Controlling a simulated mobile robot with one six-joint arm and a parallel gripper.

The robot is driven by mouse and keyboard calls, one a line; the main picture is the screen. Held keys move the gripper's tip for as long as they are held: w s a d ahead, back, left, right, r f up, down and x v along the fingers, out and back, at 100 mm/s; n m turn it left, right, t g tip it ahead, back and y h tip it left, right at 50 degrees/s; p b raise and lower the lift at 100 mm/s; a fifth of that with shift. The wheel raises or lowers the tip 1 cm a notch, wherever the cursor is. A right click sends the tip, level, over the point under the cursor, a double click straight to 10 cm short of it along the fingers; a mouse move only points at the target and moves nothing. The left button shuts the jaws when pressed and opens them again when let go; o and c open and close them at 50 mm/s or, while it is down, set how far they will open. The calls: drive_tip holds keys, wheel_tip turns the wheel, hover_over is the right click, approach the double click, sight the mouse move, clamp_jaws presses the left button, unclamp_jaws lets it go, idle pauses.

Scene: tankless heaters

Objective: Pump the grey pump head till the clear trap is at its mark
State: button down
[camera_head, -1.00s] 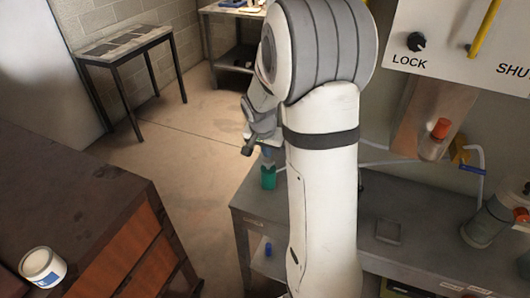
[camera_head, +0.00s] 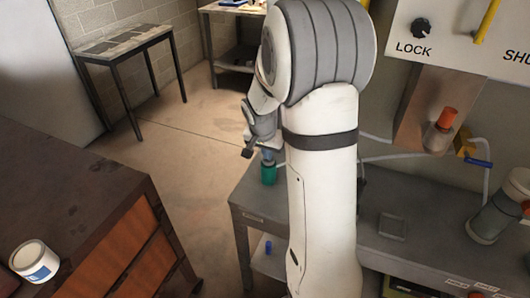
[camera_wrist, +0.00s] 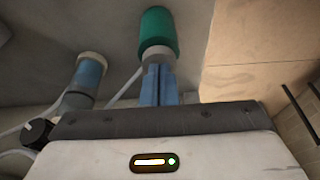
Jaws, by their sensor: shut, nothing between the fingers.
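My gripper (camera_head: 267,157) is shut and empty, at the far side of my arm in the head view. Its blue-grey fingers (camera_wrist: 158,85) show together in the wrist view. A green cylinder (camera_head: 268,173) appears just below the fingers in the head view. It also shows beyond the fingertips in the wrist view (camera_wrist: 158,32); I cannot tell whether they touch. A blue-tinted cylinder with a pale rim (camera_wrist: 87,75) stands left of the fingers there, with hoses near it. I cannot tell surely which part is the grey pump head or the clear trap; no level mark is readable.
The grey bench (camera_head: 400,255) runs along the right. A red-capped clear bottle (camera_head: 438,137), a blue-handled valve (camera_head: 478,162) and a grey cylinder (camera_head: 495,215) stand there. A white tub (camera_head: 35,261) sits on the brown cabinet (camera_head: 75,190). Open floor (camera_head: 190,165) lies between.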

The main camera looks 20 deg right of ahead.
drive_tip(key=shift+s+f, duration=0.1)
drive_tip(key=shift+f, duration=0.15)
drive_tip(key=shift+r+p, duration=0.3)
drive_tip(key=shift+r, duration=0.05)
drive_tip(key=w+v, duration=0.1)
drive_tip(key=v, duration=1.2)
drive_tip(key=shift+d+r+p, duration=0.35)
drive_tip(key=shift+r+p, duration=0.05)
drive_tip(key=shift+r, duration=0.05)
drive_tip(key=shift+b, duration=0.4)
wheel_tip(320, 180, up, 2)
drive_tip(key=b, duration=0.4)
drive_tip(key=shift+w+r, duration=0.1)
drive_tip(key=shift+r, duration=0.1)
